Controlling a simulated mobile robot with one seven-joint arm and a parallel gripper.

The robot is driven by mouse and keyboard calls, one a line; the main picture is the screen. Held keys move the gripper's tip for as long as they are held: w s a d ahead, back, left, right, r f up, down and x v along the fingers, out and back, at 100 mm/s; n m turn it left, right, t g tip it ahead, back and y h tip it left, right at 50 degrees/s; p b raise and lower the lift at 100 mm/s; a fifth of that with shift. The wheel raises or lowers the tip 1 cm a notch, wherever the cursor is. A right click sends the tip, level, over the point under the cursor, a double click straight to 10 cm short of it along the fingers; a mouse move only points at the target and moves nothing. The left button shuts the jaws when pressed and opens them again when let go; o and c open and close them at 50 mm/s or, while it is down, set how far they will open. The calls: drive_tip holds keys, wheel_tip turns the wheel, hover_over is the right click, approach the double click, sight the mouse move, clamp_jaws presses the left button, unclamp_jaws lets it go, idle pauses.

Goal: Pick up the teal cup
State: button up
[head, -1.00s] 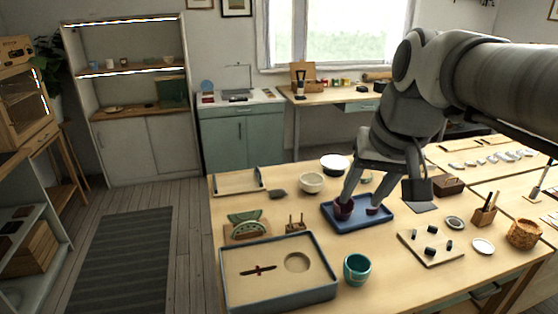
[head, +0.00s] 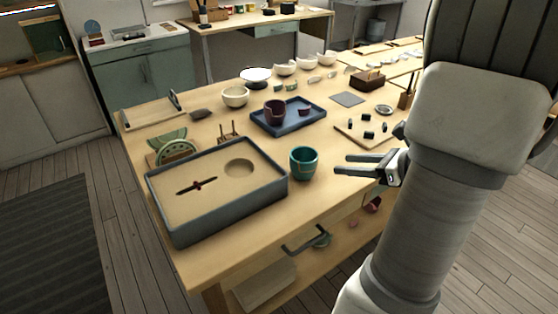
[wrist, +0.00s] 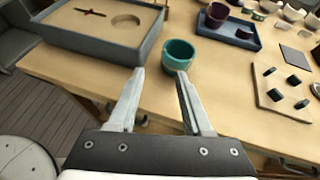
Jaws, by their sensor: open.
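The teal cup (head: 304,163) stands upright on the wooden table (head: 245,222), just right of the sand tray, near the table's front edge.
A grey-walled sand tray (head: 228,210) is close on the cup's left. A blue tray (head: 262,128) with a dark purple cup (head: 275,112) lies behind it. A board (head: 350,138) with small dark pieces lies behind right. A drawer handle (head: 304,240) juts from the table front.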

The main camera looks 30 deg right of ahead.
sight(299, 162)
drive_tip(key=shift+m, duration=0.4)
drive_tip(key=b+x, duration=0.1)
drive_tip(key=x, duration=0.4)
drive_tip(key=b+x, duration=0.2)
drive_tip(key=x, duration=0.4)
drive_tip(key=d+b+x, duration=0.1)
drive_tip(key=x, duration=0.5)
drive_tip(key=shift+w+f+b, duration=0.2)
drive_tip(key=shift+f+b, duration=0.05)
drive_tip(key=shift+b, duration=0.05)
drive_tip(key=shift+r, duration=0.1)
clamp_jaws()
